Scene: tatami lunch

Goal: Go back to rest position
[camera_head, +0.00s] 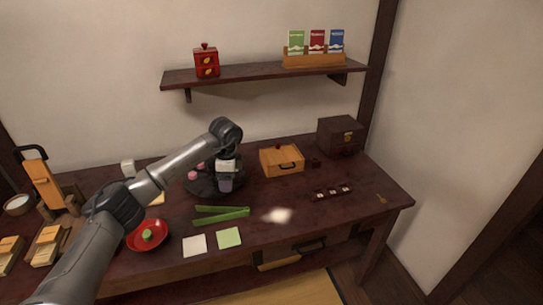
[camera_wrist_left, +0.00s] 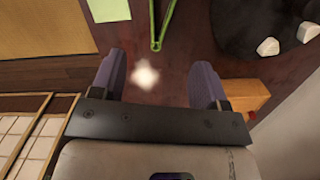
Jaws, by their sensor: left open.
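My left arm reaches in from the left in the head view, over the table (camera_head: 300,215). Its gripper (camera_head: 225,186) points down in front of a dark round tray (camera_head: 203,188), partly hiding it. In the left wrist view the two purple-grey fingers of the left gripper (camera_wrist_left: 160,66) are spread apart with nothing held between them. A blurred white bright spot shows on the dark tabletop between them. My right gripper is in neither view.
Green tongs (camera_head: 222,214), paper squares (camera_head: 229,237) and a red dish (camera_head: 148,235) lie near the front. A wooden box (camera_head: 282,160) and dark chest (camera_head: 340,135) stand at the back right. A wall shelf (camera_head: 265,74) hangs above. The table's right front is fairly clear.

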